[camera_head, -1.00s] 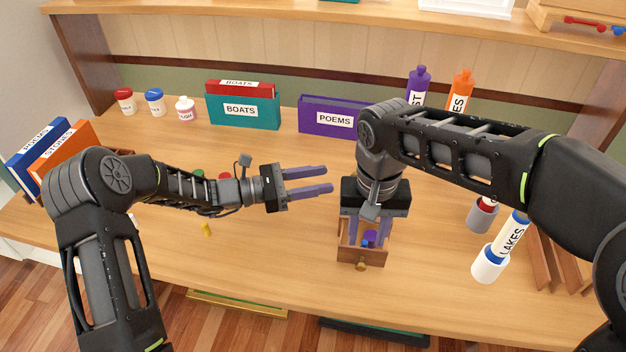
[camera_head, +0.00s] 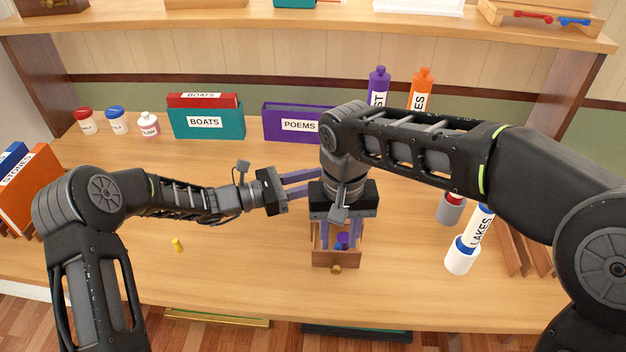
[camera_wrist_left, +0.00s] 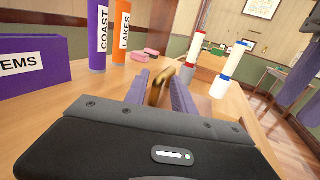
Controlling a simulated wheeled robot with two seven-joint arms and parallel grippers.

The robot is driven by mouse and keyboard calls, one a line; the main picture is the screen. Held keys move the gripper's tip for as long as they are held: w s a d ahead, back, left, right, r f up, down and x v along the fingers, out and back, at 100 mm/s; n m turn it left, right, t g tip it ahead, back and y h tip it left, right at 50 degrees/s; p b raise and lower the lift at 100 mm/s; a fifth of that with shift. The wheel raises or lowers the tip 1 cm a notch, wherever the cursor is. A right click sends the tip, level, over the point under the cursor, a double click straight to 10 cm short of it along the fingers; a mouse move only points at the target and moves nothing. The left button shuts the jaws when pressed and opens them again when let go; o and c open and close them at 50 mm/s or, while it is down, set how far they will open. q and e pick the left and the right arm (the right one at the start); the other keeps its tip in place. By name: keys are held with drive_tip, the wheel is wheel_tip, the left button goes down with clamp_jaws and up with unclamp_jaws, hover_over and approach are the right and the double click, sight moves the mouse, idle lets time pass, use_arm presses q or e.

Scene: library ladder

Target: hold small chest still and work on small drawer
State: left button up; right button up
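The small chest is mostly hidden under my right gripper in the head view. Its small wooden drawer (camera_head: 336,258) stands out toward the front, with a round knob (camera_head: 336,269) and small purple and blue items (camera_head: 343,241) inside. My right gripper (camera_head: 341,236) points down over the chest, its fingers apart; their contact with it is unclear. My left gripper (camera_head: 310,183) points right, fingers apart, just left of my right gripper. In the left wrist view a brown-gold curved thing (camera_wrist_left: 160,88) shows between or beyond the left fingers; I cannot tell what it is.
A BOATS box (camera_head: 206,121) and a POEMS box (camera_head: 290,122) stand at the back, with purple (camera_head: 377,88) and orange (camera_head: 421,90) bottles. A white cup (camera_head: 462,256) holding a LAKES tube stands right. A yellow peg (camera_head: 178,245) lies left. The front table middle is clear.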

use_arm(q)
clamp_jaws()
idle(1.0)
